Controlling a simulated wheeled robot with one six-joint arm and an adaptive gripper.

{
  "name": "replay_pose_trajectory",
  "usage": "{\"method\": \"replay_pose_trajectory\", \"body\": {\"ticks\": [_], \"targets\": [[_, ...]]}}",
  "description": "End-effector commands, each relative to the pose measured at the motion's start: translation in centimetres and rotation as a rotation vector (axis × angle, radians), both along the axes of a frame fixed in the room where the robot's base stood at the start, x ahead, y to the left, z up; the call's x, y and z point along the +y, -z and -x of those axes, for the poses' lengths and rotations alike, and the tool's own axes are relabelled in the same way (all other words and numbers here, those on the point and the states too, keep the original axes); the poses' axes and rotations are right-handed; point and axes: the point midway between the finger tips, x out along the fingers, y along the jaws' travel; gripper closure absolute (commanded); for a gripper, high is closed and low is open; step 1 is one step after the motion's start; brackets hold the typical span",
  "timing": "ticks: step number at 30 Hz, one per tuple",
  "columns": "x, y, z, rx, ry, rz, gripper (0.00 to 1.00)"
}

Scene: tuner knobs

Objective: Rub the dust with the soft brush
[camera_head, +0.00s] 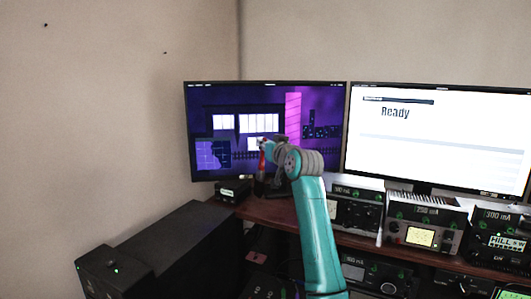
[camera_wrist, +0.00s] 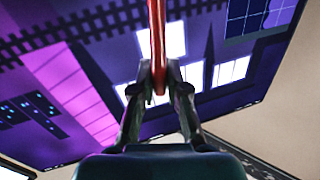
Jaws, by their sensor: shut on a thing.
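My gripper (camera_wrist: 160,84) is shut on a long red handle in the wrist view, taken as the soft brush (camera_wrist: 168,32). Its far end runs out of the top of that picture, so no bristles show. In the head view the brush (camera_head: 262,163) is a small red strip at my gripper (camera_head: 266,150), in front of the left monitor (camera_head: 215,95). The same monitor (camera_wrist: 30,70) fills most of the wrist view, tilted. I cannot tell whether the brush touches anything. No dust can be made out for certain; two dark specks (camera_head: 165,52) show on the left wall.
A bright right monitor (camera_head: 440,150) reads "Ready". Several metered units (camera_head: 420,232) line the brown desk (camera_head: 265,212) below it. A small black box (camera_head: 233,190) stands at the desk's left end. A large dark case (camera_head: 180,245) stands lower left. The wall above the monitors is clear.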

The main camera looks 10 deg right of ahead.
Motion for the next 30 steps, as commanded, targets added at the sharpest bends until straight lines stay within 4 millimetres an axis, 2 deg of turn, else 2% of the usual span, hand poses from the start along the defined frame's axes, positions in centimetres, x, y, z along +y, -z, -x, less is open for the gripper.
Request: {"method": "replay_pose_trajectory", "body": {"ticks": [9,13,30], "targets": [[0.2,-3.1,0.1,-0.002,0.000,0.000,1.00],[0.3,-3.9,0.2,-0.001,0.000,0.000,1.00],[0.3,-4.1,0.2,0.000,0.000,0.000,1.00]]}}
